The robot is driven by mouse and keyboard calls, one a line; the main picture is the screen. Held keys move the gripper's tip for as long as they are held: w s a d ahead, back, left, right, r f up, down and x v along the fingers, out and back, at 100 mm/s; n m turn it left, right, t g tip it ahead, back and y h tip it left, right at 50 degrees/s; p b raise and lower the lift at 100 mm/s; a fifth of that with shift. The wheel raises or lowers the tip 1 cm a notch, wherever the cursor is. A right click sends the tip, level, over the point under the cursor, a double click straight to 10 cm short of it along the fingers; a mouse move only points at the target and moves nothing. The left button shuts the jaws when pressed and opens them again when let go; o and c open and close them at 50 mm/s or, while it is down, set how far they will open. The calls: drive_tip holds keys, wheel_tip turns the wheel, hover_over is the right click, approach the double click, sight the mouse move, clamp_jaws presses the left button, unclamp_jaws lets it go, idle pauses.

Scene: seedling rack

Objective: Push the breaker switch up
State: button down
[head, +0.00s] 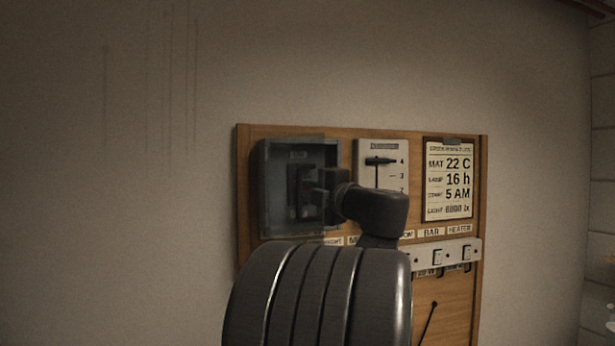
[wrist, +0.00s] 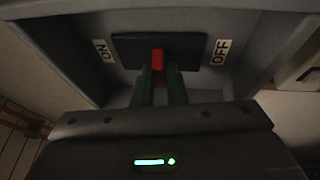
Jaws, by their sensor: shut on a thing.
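The breaker box (head: 270,165) is a grey, see-through-looking housing at the upper left of the wooden panel. In the wrist view, the breaker switch (wrist: 158,60) is a small red lever on a black plate (wrist: 128,48), near the plate's middle between the ON label (wrist: 103,51) and the OFF label (wrist: 221,52). My gripper (wrist: 159,76) reaches into the box, its two green fingers shut on the red lever from both sides. In the head view my gripper (head: 314,196) is dark against the box, and the lever cannot be made out.
The wooden panel (head: 330,131) also carries a slider scale (head: 395,155), a settings card (head: 449,180) and a white strip with small switches (head: 460,250). The box walls (wrist: 65,55) stand close around my fingers. Bare wall (head: 120,200) lies left of the panel.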

drive_tip(key=shift+w+r+m+g+h, duration=0.15)
drive_tip(key=shift+r+m+g+h, duration=0.5)
drive_tip(key=shift+g+h, duration=0.5)
drive_tip(key=shift+w+r+m+g+h, duration=0.1)
drive_tip(key=shift+r+m+g+h, duration=0.65)
drive_tip(key=shift+g, duration=0.6)
drive_tip(key=c, duration=1.5)
unclamp_jaws()
drive_tip(key=shift+a, duration=0.1)
drive_tip(key=shift+o, duration=0.2)
drive_tip(key=v, duration=1.3)
drive_tip(key=shift+s+r, duration=0.15)
drive_tip(key=shift+r, duration=0.25)
